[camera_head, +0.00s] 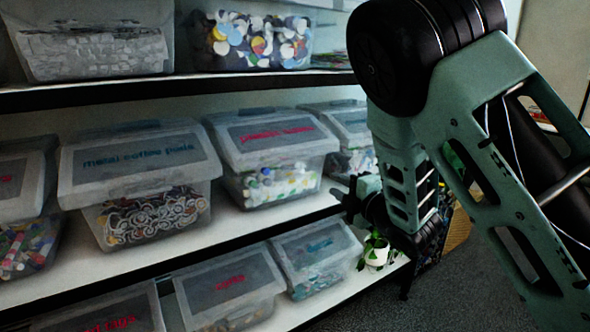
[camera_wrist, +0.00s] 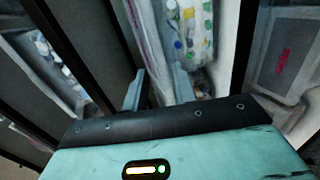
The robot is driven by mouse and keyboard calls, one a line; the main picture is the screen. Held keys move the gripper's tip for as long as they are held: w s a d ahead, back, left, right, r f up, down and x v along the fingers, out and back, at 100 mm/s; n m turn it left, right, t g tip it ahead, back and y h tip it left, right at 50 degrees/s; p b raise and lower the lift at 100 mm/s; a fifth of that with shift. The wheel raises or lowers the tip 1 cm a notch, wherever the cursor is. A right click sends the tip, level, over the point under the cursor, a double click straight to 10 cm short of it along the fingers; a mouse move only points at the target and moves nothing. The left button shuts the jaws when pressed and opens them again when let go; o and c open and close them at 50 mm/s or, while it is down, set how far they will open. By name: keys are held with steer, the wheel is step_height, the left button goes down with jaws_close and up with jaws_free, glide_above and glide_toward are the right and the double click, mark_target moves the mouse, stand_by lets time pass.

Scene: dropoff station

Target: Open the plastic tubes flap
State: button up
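The plastic tubes bin (camera_head: 272,147) appears to be the clear bin with a red label on the middle shelf. Its grey lid is down, and white, green and yellow pieces show through its front. My gripper (camera_head: 343,203) is in front of the shelf, low and to the right of this bin. In the wrist view, the two fingers of my gripper (camera_wrist: 158,84) stand apart with nothing seen held between them. A bin with coloured pieces (camera_wrist: 190,25), likely the same one, lies beyond the fingers. Whether they touch it cannot be told.
A metal coffee pods bin (camera_head: 140,175) stands to the left, and another lidded bin (camera_head: 345,130) to the right, partly behind my arm. Lower-shelf bins (camera_head: 230,288) sit below. A small potted plant (camera_head: 376,252) is under my gripper. Open floor (camera_head: 400,310) lies at the right.

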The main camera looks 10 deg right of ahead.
steer(key=p+x, duration=0.1)
steer(key=x, duration=1.6)
steer(key=shift+w+p, duration=0.25)
steer(key=shift+p, duration=0.05)
steer(key=shift+r, duration=0.2)
jaws_close()
